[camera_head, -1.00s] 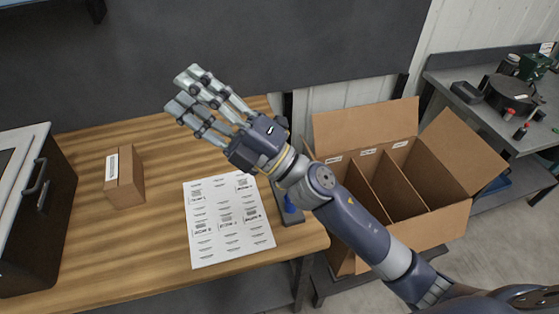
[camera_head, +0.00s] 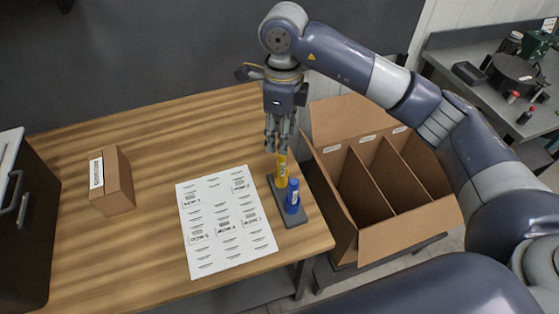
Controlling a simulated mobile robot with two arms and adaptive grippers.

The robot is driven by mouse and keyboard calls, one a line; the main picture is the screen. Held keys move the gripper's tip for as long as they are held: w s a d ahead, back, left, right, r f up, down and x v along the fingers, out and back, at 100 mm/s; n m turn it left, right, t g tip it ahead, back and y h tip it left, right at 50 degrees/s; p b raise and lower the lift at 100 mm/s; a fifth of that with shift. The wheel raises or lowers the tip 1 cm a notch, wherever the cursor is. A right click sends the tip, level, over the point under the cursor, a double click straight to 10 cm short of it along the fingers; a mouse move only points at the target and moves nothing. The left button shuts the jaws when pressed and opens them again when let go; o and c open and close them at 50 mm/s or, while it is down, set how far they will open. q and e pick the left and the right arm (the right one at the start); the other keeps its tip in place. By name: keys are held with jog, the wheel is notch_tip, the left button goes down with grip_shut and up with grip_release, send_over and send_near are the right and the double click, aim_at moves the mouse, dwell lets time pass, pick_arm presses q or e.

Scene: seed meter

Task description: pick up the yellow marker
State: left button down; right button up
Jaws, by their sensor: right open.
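The yellow marker (camera_head: 282,172) stands upright in a dark holder (camera_head: 292,221) on the wooden table, right of the paper sheet. A blue marker (camera_head: 292,194) stands in the same holder, just in front of it. My right gripper (camera_head: 277,146) points straight down at the top of the yellow marker, with its fingers open around or just above the marker's upper end. I cannot tell whether the fingers touch it. My left gripper is not in view.
A white printed sheet (camera_head: 215,240) lies left of the holder. A small cardboard box (camera_head: 117,187) sits farther left on the wooden table (camera_head: 75,240). A large open carton with dividers (camera_head: 345,225) stands right of the table. A grey bench (camera_head: 455,85) is at the far right.

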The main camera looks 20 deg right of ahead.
aim_at(282, 161)
jog(key=shift+d+f, duration=0.3)
notch_tip(282, 161, down, 4)
jog(key=shift+f+p, duration=0.2)
jog(key=shift+p, duration=0.65)
jog(key=shift+a+f+p, duration=0.1)
jog(key=shift+f+p, duration=0.45)
notch_tip(282, 161, down, 4)
jog(key=shift+w+r+p, duration=0.15)
jog(key=shift+r+p, duration=0.1)
jog(key=shift+p, duration=0.7)
jog(key=shift+f, duration=0.5)
grip_shut()
